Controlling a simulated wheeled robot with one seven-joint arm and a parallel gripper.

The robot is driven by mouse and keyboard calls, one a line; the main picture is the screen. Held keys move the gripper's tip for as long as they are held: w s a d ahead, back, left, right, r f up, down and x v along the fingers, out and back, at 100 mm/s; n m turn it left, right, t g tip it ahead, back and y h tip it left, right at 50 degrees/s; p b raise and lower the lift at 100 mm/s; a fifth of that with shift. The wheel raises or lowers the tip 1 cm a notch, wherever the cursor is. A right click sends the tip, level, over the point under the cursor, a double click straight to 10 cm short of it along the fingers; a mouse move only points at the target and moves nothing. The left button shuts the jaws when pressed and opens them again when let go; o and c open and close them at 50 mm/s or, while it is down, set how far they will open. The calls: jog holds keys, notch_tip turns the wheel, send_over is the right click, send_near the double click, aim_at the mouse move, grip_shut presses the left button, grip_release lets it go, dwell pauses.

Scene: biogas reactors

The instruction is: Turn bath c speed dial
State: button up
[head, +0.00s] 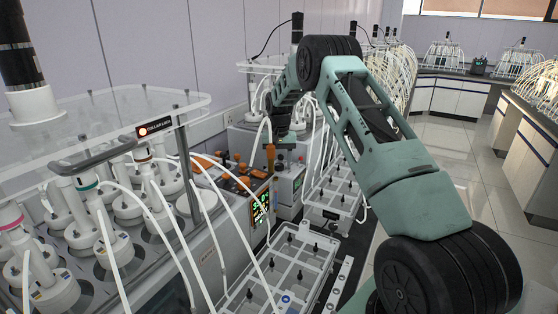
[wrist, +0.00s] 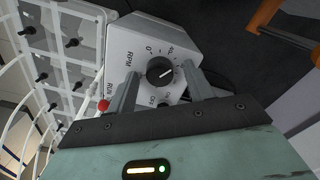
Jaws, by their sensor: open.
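In the wrist view a black round speed dial (wrist: 160,71) with a white pointer line sits on a light grey control box (wrist: 125,48). The box is marked RPM, with a printed scale around the dial. My gripper (wrist: 162,76) is open, with one finger on each side of the dial. The fingers appear apart from the dial, though the depth is hard to judge. In the head view my gripper (head: 284,144) is small and partly hidden at the end of my arm, above the benchtop units. No bath letter is readable.
A red knob (wrist: 103,105) is beside the left finger. A white rack (wrist: 62,50) with black knobs stands left of the box. In the head view, a bath with bottles (head: 85,235), a lit display (head: 260,205) and looping white tubes crowd the bench. The floor (head: 455,150) at right is clear.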

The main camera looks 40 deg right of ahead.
aim_at(279, 164)
jog(key=shift+r, duration=0.1)
notch_tip(279, 164, up, 17)
jog(key=b, duration=0.3)
dwell(0.6)
